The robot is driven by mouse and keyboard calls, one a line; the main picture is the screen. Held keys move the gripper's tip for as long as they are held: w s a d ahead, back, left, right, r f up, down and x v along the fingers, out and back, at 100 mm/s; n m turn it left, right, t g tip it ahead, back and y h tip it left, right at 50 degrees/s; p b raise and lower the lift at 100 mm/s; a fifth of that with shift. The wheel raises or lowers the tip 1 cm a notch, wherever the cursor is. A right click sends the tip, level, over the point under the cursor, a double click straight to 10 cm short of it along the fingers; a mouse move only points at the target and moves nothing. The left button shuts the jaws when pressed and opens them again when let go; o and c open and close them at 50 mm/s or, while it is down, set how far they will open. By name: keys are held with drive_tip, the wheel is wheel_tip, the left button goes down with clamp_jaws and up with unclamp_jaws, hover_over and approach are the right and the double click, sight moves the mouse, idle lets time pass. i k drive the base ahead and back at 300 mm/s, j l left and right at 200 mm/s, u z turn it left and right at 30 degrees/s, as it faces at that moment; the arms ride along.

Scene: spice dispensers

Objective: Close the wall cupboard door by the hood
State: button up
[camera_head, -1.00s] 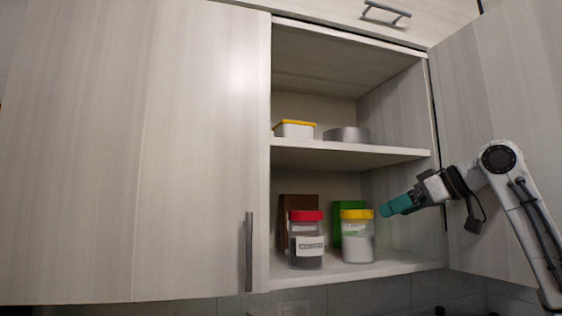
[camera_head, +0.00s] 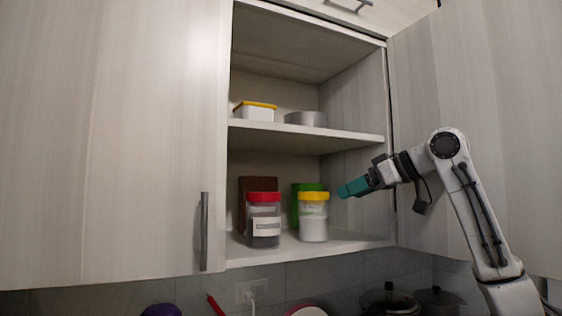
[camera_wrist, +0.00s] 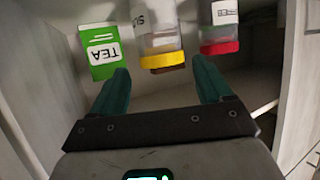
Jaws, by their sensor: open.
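The wall cupboard stands open in the head view. Its right door (camera_head: 490,110) is swung wide at the right, behind my arm. The left door (camera_head: 110,140) is a flat pale panel with a vertical grey handle (camera_head: 204,232). My gripper (camera_head: 345,189), with teal fingers, is in front of the lower compartment, right of the yellow-lidded jar (camera_head: 313,220). In the wrist view my gripper (camera_wrist: 160,82) has its fingers spread with nothing between them. They point toward the jars and the green tea box (camera_wrist: 101,50). The hood cannot be made out.
A red-lidded jar (camera_head: 263,222) and a brown box stand on the lower shelf. A yellow-rimmed tub (camera_head: 256,113) and a round grey tin (camera_head: 306,119) sit on the upper shelf (camera_head: 310,137). Pots (camera_head: 388,301) are below at the right.

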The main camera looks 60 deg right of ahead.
sight(490, 71)
drive_tip(key=k+j, duration=0.8)
